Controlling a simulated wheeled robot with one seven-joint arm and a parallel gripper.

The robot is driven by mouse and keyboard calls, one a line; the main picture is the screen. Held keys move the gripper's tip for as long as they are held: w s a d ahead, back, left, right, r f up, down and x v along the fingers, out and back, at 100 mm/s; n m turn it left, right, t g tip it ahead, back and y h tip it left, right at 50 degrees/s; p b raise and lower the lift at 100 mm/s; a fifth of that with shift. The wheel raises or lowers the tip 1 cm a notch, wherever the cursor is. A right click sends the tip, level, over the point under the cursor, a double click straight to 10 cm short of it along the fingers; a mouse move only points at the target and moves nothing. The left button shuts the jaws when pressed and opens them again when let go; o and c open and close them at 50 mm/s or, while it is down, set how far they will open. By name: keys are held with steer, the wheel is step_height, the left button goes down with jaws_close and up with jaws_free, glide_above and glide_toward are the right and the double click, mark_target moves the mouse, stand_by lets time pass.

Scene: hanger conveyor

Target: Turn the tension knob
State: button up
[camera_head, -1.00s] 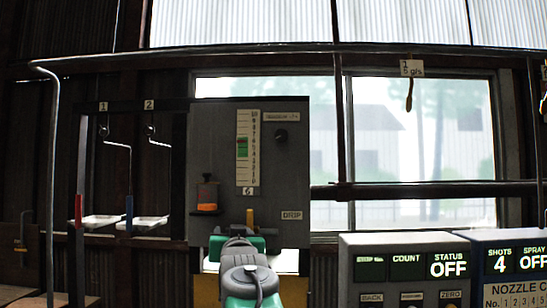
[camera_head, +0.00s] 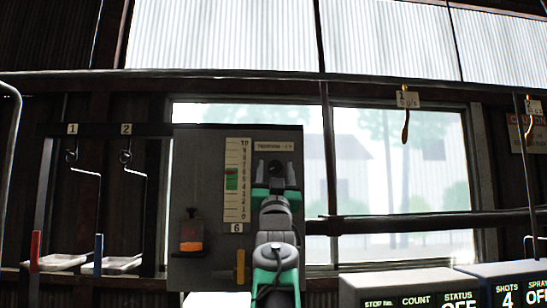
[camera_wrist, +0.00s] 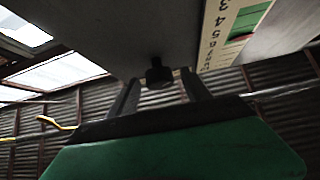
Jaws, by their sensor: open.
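The tension knob (camera_head: 276,166) is a small dark round knob on the upper right of the grey panel (camera_head: 205,150), under a small label. It also shows in the wrist view (camera_wrist: 158,72), sticking out from the panel face. My gripper (camera_head: 276,172) is raised in front of the panel at the knob. Its two dark fingers are open, one on each side of the knob in the wrist view (camera_wrist: 158,85). I cannot tell whether either finger touches it. Left of the knob, a vertical numbered scale (camera_head: 237,205) has a green band and a red mark (camera_head: 231,172).
An orange-filled container (camera_head: 190,235) and a yellow lever (camera_head: 240,265) are low on the panel. Hooks with white trays (camera_head: 125,262) hang at the left, near red and blue handles. Control boxes (camera_head: 410,285) stand at the lower right. A horizontal rail (camera_head: 420,90) crosses above.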

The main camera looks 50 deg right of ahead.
steer(key=shift+p+x, duration=0.3)
steer(key=shift+x, duration=0.7)
jaws_close()
